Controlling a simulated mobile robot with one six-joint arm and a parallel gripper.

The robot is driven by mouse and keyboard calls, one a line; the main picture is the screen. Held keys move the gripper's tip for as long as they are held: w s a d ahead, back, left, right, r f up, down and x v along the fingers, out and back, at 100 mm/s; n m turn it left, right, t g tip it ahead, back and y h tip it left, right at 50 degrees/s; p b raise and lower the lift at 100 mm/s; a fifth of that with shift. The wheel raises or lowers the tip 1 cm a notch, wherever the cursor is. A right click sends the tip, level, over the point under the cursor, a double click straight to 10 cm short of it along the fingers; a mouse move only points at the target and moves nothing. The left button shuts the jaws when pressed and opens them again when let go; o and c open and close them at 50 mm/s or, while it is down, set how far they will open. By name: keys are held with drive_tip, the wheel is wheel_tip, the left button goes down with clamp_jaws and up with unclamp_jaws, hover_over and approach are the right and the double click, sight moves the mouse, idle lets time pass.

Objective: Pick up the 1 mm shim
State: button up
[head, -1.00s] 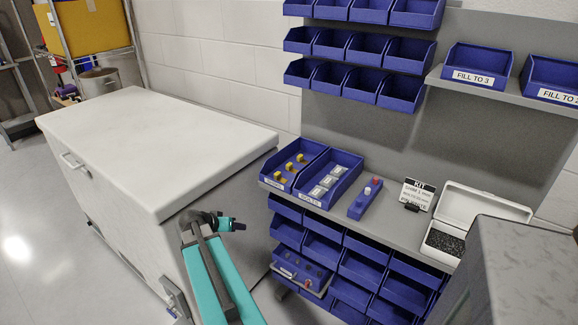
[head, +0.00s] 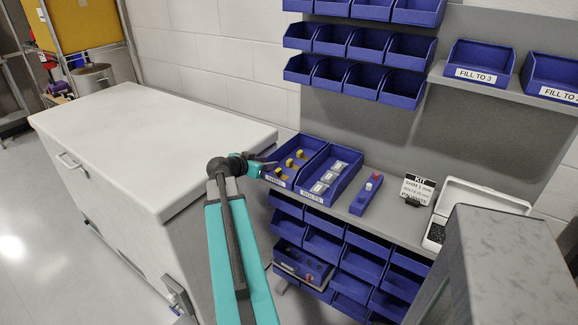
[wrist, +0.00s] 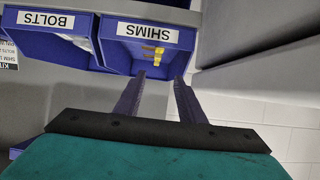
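Several yellow shims (head: 290,163) lie in the blue bin labelled SHIMS (wrist: 148,34) on the grey shelf. A yellow piece (wrist: 153,54) shows inside that bin in the wrist view; I cannot read a thickness on any of them, so which is the 1 mm one is not clear. My gripper (head: 270,164) is at the left front of this bin. In the wrist view my gripper (wrist: 159,78) has its two dark fingers apart, pointing at the bin's front, with nothing between them.
A blue BOLTS bin (head: 337,168) with grey labelled pieces stands right of the shims bin. Further right are a small blue block (head: 364,196), a KIT card (head: 418,189) and a white open box (head: 470,200). A white-topped cabinet (head: 150,140) is on the left. Bins hang above and below.

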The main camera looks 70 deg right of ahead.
drive_tip(key=p, duration=0.2)
approach(288, 161)
drive_tip(key=x, duration=0.3)
drive_tip(key=shift+w+d+r, duration=0.1)
drive_tip(key=shift+w+d, duration=0.05)
drive_tip(key=shift+d, duration=0.2)
drive_tip(key=shift+f+p+x, duration=0.2)
drive_tip(key=shift+p+x, duration=1)
drive_tip(key=shift+x, duration=1.5)
drive_tip(key=shift+c, duration=0.2)
clamp_jaws()
